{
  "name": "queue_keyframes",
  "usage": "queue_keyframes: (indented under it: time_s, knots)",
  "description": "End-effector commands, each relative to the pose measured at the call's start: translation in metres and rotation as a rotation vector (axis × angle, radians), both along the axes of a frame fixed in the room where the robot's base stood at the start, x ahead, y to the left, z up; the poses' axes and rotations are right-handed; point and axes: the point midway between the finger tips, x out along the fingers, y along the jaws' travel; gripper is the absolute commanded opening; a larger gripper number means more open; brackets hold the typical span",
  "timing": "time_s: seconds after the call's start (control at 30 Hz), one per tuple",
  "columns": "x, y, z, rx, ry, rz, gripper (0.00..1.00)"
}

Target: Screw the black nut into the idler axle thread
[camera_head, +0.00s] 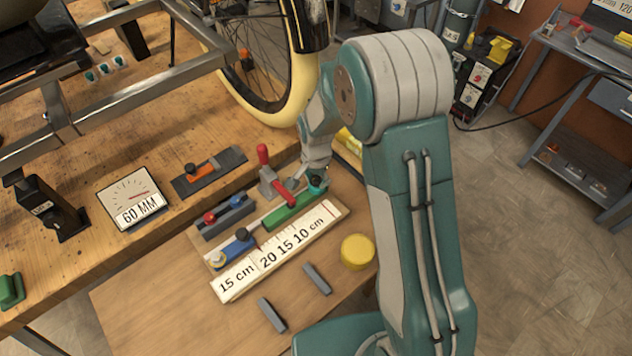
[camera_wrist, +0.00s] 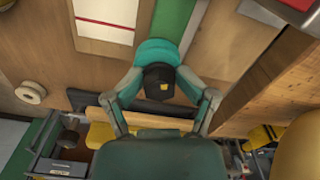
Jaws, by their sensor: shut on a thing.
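In the wrist view, a dark round piece with a small yellow mark, which looks like the black nut (camera_wrist: 158,82), sits between my fingers. A wider teal round part (camera_wrist: 157,52) lies against it. My gripper (camera_wrist: 160,72) is closed around this pair, one finger on each side. In the head view, my gripper (camera_head: 317,170) is low over the far right end of the tool layout, and the teal part (camera_head: 317,184) shows just below it. The nut is not clear there. The trike frame (camera_head: 130,105) stands on the workbench at upper left. I cannot pick out the idler axle thread.
A tire (camera_head: 300,90) stands behind my arm. Near my gripper are a red-handled tool (camera_head: 264,156), a green block (camera_head: 290,211), a blue tool (camera_head: 235,247) and a white ruler board (camera_head: 280,250). A yellow disc (camera_head: 357,252) and grey blocks (camera_head: 317,279) lie in front.

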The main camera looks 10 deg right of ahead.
Motion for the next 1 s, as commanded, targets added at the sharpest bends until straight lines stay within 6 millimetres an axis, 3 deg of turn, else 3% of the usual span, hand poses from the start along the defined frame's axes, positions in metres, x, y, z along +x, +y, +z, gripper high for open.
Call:
queue_keyframes:
  time_s: [0.7,1.0]
  knots:
    - [0.0012,0.0001,-0.0002,0.000,-0.003,0.288,0.52]
    - [0.0011,0.0001,-0.0002,0.001,-0.003,0.327,0.52]
